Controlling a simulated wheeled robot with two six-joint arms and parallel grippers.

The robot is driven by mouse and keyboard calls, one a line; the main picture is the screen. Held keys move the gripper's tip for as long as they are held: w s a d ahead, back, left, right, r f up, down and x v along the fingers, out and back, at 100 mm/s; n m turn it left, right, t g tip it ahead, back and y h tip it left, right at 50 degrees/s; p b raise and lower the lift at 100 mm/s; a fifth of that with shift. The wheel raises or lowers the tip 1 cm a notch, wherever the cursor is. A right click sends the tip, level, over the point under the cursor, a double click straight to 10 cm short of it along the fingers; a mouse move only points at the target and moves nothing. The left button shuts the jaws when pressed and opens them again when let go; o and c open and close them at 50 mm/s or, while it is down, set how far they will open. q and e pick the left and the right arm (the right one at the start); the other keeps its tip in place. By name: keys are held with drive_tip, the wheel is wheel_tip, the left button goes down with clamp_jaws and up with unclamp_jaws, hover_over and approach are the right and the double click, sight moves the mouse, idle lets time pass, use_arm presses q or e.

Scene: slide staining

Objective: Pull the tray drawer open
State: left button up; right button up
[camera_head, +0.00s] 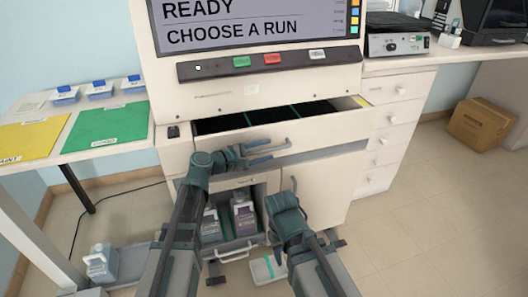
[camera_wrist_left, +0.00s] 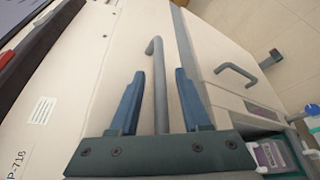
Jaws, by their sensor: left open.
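The tray drawer (camera_head: 325,127) is in the machine's front, below the button strip. It stands partly open, with a dark interior (camera_head: 230,122) and teal dividers showing. My left gripper (camera_head: 268,152) is in front of the drawer face, its jaws open. In the left wrist view a grey bar handle (camera_wrist_left: 160,85) lies between the two blue fingers (camera_wrist_left: 158,100), with gaps visible beside it. In the head view this handle is mostly hidden by the gripper. My right gripper (camera_head: 293,186) is lower, in front of the cabinet; its jaw opening cannot be made out.
Below, an open cabinet holds bottles (camera_head: 243,216) on a pull-out with a white handle (camera_head: 240,252). A closed door (camera_head: 310,185) is beside it. A bottle (camera_head: 100,263) stands at lower left. A side table with green (camera_head: 108,130) and yellow mats is left; white drawers (camera_head: 393,118) are right.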

use_arm(q)
clamp_jaws()
idle(1.4)
